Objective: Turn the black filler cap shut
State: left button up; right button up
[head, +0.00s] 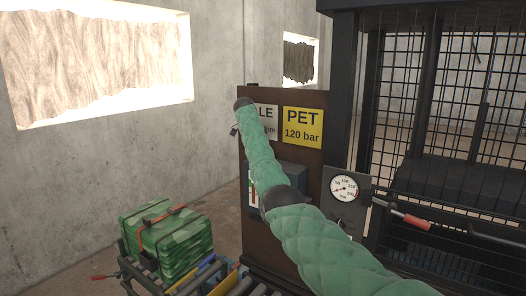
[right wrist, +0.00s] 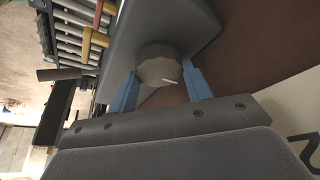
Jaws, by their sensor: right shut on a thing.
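The filler cap (right wrist: 157,58) is a round, faceted dark grey knob with a white mark on its rim. It sits on a grey housing (right wrist: 190,22) in the right wrist view. My right gripper (right wrist: 160,72) has one blue finger on each side of the cap and is shut on it. The white mark points towards the right finger. In the head view my green padded right arm reaches to the brown panel (head: 285,98), and the cap is hidden there. My left gripper is not in view.
The panel carries a yellow "PET 120 bar" sign (head: 303,127). A pressure gauge (head: 344,188) sits to its right, beside a red-handled lever (head: 411,220) and a black mesh cage (head: 450,90). A strapped green bale (head: 168,238) rests on rollers at lower left.

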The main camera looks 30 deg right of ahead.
jog(key=o, duration=0.6)
jog(key=shift+r, duration=0.2)
jog(key=o, duration=0.3)
jog(key=shift+w+a, duration=0.1)
jog(key=shift+o, duration=0.4)
jog(key=shift+w+a+f, duration=0.1)
jog(key=shift+a+f, duration=0.05)
jog(key=shift+r, duration=0.5)
jog(key=b+v, duration=0.3)
jog(key=v, duration=0.4)
jog(key=shift+a, duration=0.2)
jog(key=shift+f, duration=0.2)
